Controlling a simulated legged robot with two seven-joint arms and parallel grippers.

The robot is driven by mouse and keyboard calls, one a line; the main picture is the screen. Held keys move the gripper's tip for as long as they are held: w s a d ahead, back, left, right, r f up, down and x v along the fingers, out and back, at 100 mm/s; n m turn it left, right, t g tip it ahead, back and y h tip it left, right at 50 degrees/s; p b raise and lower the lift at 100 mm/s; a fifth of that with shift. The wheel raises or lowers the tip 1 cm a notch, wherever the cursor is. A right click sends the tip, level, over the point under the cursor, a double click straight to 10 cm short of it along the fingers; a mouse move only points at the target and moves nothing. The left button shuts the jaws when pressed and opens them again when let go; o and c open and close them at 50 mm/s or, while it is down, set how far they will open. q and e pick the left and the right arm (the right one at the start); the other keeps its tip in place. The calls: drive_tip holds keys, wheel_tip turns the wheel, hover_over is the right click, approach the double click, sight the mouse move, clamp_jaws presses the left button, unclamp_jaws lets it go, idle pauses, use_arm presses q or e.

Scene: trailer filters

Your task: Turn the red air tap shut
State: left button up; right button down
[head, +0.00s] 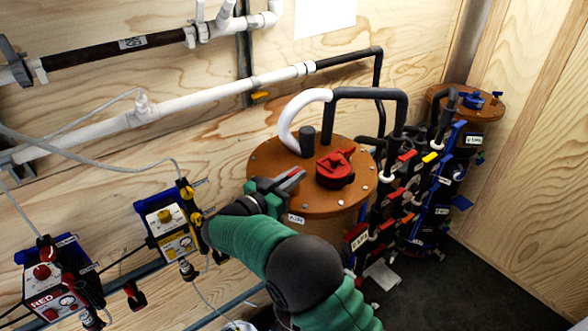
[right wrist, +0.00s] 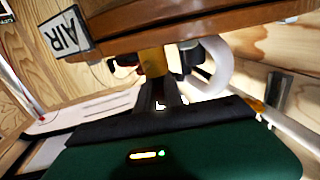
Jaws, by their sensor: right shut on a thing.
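My right gripper (head: 278,187) reaches to the left rim of a brown-lidded tank (head: 268,162). It is shut at the rim, and a small red piece, seemingly the red air tap's handle (head: 292,174), shows at its fingertips. My fingers hide most of it. In the right wrist view the dark fingers (right wrist: 160,95) point up under the brown lid edge, beside an AIR label (right wrist: 66,33). A small red part (right wrist: 122,66) shows just beyond them, partly hidden. A larger red knob (head: 336,168) sits on the lid, apart from my gripper. My left gripper is not in view.
A white curved pipe (head: 293,112) rises from the lid. Right of the tank stand manifolds with red-handled taps (head: 378,207) and blue ones. Yellow (head: 170,225) and red (head: 52,285) control boxes hang on the wall at left. Dark floor (head: 470,285) lies open at lower right.

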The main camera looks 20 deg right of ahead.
drive_tip(key=shift+w+r+m+g+h, duration=0.1)
drive_tip(key=shift+r+m+g+h, duration=0.1)
drive_tip(key=shift+m+g+h, duration=0.55)
drive_tip(key=shift+r+g+p, duration=0.15)
drive_tip(key=shift+g+p, duration=0.15)
drive_tip(key=shift+g, duration=0.05)
drive_tip(key=c, duration=1.5)
unclamp_jaws()
drive_tip(key=shift+f, duration=0.2)
